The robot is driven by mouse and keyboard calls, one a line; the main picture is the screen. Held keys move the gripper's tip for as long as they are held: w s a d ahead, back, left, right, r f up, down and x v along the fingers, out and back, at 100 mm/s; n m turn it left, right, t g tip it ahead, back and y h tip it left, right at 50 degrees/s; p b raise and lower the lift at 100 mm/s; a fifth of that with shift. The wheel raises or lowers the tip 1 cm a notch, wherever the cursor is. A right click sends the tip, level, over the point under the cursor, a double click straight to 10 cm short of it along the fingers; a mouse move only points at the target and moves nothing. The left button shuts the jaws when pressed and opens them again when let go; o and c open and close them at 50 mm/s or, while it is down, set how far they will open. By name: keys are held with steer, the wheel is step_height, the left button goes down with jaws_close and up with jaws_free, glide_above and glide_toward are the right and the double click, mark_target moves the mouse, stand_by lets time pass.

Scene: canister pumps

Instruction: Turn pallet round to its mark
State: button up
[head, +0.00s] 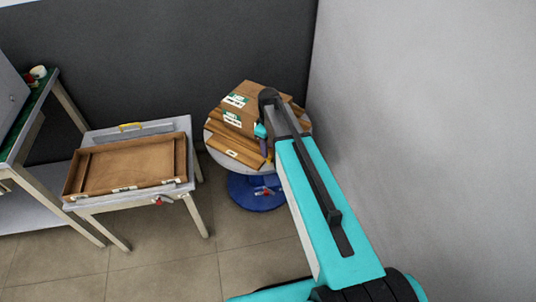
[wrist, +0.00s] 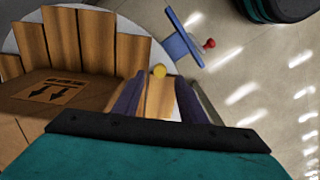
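The wooden pallet (head: 231,152) lies on a round grey turntable (head: 216,153) with a blue base, with brown cardboard boxes (head: 262,92) on top. In the wrist view its slats (wrist: 98,42) fan along the turntable's pale rim (wrist: 68,17). My gripper (head: 264,148) is at the pallet's near right side, partly hidden by my arm. In the wrist view my gripper (wrist: 159,92) has its two purple fingers apart, one each side of a slat end (wrist: 160,100); I cannot tell whether they touch it. A round yellow spot (wrist: 159,71) shows just past the slat.
A grey wall (head: 420,110) is close on the right. The tiled floor in front is clear.

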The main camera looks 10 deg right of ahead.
mark_target(269, 156)
steer(key=shift+f, duration=2.3)
steer(key=shift+c, duration=0.3)
jaws_close()
steer(key=shift+a, duration=0.1)
